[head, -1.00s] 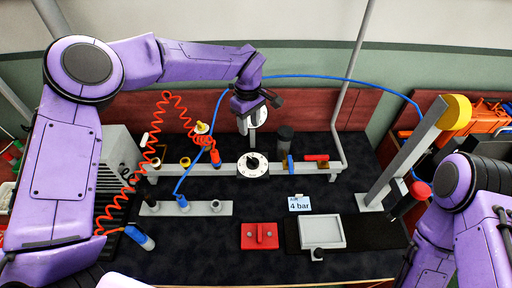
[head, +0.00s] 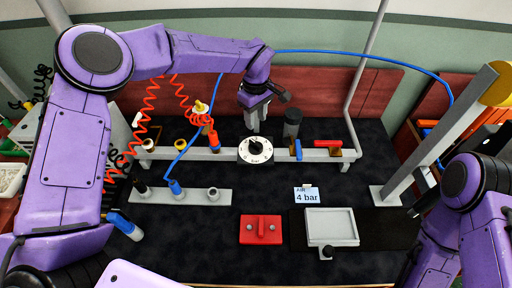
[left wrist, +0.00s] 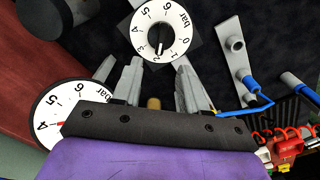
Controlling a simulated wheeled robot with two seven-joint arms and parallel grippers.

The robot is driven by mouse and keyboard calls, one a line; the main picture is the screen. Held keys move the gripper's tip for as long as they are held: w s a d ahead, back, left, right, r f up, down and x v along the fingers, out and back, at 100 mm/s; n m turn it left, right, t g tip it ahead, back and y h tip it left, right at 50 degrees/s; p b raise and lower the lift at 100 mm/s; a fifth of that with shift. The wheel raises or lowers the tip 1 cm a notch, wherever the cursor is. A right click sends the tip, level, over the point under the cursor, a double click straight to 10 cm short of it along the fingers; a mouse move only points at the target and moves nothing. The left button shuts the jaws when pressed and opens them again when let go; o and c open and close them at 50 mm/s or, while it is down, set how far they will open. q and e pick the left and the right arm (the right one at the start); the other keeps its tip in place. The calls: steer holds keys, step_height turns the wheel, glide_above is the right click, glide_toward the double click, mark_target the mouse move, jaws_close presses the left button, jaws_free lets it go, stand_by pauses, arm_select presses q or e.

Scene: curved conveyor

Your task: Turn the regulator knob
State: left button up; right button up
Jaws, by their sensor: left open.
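The regulator knob is a black knob (head: 255,147) on a round white dial (head: 243,156) at the middle of the grey rail. The left wrist view shows the knob (left wrist: 160,36) with its white mark toward the low numbers of the dial (left wrist: 146,14). My left gripper (head: 254,124) is open and empty, just behind and above the dial. In the left wrist view its two fingers (left wrist: 157,78) are spread, with the dial beyond the tips, apart from them. A white gauge (left wrist: 55,118) with a red needle is partly hidden by the gripper. My right gripper is out of view.
A sign reading "AIR 4 bar" (head: 307,195) stands in front. A blue lever (head: 298,150), a dark cylinder (head: 292,122) and a red handle (head: 328,143) lie right of the dial. A red coiled hose (head: 153,100) and blue hose (head: 350,55) hang around the rail.

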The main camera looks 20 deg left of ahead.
mark_target(256, 143)
arm_select(q)
step_height(256, 143, down, 10)
steer(key=p, duration=0.3)
steer(key=shift+s+r, duration=0.1)
steer(key=shift+f, duration=0.3)
jaws_close()
